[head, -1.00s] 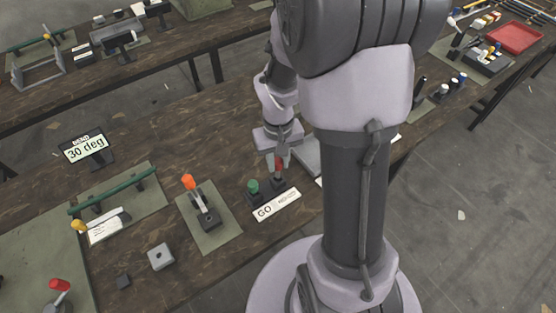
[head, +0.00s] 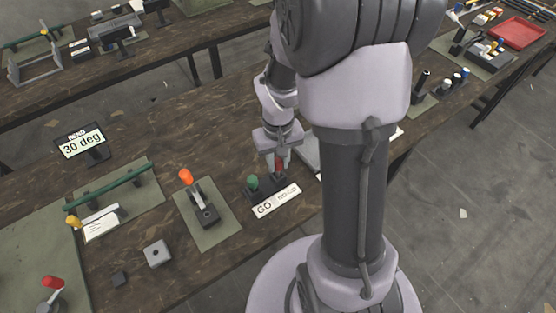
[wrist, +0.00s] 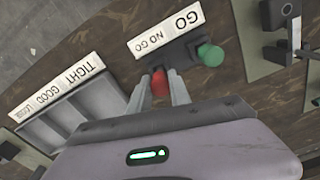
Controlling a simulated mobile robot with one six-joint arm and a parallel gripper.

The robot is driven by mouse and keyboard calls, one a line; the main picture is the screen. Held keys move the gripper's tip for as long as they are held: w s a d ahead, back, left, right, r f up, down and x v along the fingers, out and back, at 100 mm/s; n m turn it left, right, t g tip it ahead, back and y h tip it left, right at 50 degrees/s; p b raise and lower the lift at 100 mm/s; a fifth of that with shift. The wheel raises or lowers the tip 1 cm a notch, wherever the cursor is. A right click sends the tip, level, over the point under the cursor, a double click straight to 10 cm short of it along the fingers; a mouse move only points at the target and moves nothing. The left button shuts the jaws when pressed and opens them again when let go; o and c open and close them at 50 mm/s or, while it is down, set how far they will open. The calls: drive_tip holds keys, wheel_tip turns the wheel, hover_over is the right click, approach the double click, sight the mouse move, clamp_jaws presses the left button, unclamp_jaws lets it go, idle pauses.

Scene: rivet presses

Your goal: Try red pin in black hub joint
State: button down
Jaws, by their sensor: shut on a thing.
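The red pin (head: 279,167) stands in a dark block beside the green pin (head: 253,182), behind a GO / NO-GO sign (head: 276,201). My gripper (head: 279,163) is over the red pin with its fingers shut on it. In the wrist view, the red pin's head (wrist: 160,83) sits between the two fingers (wrist: 163,90), and the green pin (wrist: 210,55) is to the right. A black joint (head: 207,216) with a grey lever and orange knob (head: 186,176) lies on a green mat left of the pins; I cannot tell whether it is the hub joint.
A grey tray (wrist: 62,128) labelled TIGHT, GOOD and LOOSE is close to my gripper. A 30 deg display (head: 82,144), a green bar (head: 110,187), a grey square block (head: 157,253) and a red-knobbed lever (head: 53,282) are further left. Bare bench lies behind the pins.

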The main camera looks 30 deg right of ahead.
drive_tip(key=shift+f+b, duration=0.55)
drive_tip(key=shift+f, duration=0.15)
drive_tip(key=c, duration=1.1)
unclamp_jaws()
drive_tip(key=shift+r, duration=0.1)
wheel_tip(320, 180, up, 17)
drive_tip(key=p, duration=0.7)
drive_tip(key=shift+r, duration=0.2)
drive_tip(key=s+a+r+t+b, duration=0.1)
drive_tip(key=s+a+t+b, duration=0.1)
drive_tip(key=a, duration=0.3)
drive_tip(key=s+a+r+m+t+y+b, duration=0.1)
drive_tip(key=s+a+r+t, duration=0.1)
drive_tip(key=s+a, duration=0.2)
drive_tip(key=s+a+r+t+y+b, duration=0.1)
drive_tip(key=s+a+r+b, duration=0.1)
drive_tip(key=s+a, duration=0.3)
drive_tip(key=shift+s+a+m+t+b, duration=0.1)
drive_tip(key=shift+a+m+t+b, duration=0.2)
drive_tip(key=shift+m+t+b, duration=0.1)
